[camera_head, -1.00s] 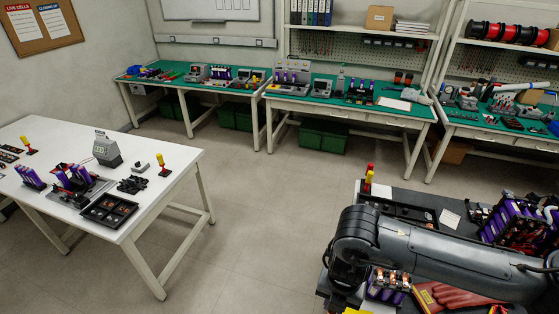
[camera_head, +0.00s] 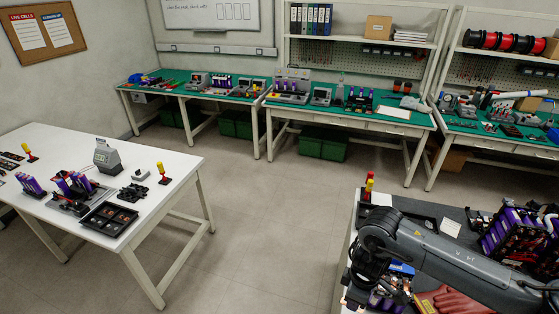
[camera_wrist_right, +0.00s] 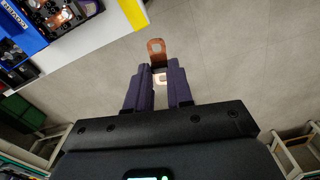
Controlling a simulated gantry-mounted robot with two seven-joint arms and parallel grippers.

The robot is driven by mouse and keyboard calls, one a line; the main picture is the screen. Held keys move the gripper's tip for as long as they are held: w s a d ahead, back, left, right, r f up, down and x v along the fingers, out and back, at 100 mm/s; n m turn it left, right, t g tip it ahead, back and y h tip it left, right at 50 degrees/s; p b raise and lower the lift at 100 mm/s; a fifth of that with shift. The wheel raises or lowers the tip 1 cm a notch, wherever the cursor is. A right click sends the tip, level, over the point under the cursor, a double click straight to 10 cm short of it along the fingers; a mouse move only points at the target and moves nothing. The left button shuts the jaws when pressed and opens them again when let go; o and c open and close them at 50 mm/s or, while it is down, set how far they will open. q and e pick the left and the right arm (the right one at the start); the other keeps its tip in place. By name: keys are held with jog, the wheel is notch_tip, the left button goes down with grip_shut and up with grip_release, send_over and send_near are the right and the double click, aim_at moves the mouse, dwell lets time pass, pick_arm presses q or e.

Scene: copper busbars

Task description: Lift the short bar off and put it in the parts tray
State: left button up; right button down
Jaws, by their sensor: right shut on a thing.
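In the right wrist view, my right gripper (camera_wrist_right: 159,76) is shut on the short copper bar (camera_wrist_right: 156,47). The bar's flat end with a hole sticks out past the purple-clad fingertips, and open floor shows behind it. The rest of the bar is hidden between the fingers. In the head view, my right arm bends down over the near right bench and its fingers are hard to make out. A black tray (camera_head: 428,213), perhaps the parts tray, lies partly behind that arm. My left gripper is not in view.
A red and yellow signal post (camera_head: 369,185) stands at the bench's far left corner. Purple cells (camera_head: 500,235) stand at its right, with red gloves (camera_head: 452,302) in front. A blue-edged holder (camera_wrist_right: 52,18) shows in the wrist view. Floor lies left of the bench.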

notch_tip(320, 180, up, 24)
jog(key=s+d+m+p, duration=0.1)
jog(key=s+m+p, duration=0.2)
jog(key=m+p, duration=0.8)
jog(key=p, duration=1)
jog(key=shift+d+m+p, duration=0.25)
jog(key=shift+m+p, duration=0.05)
jog(key=shift+p, duration=0.05)
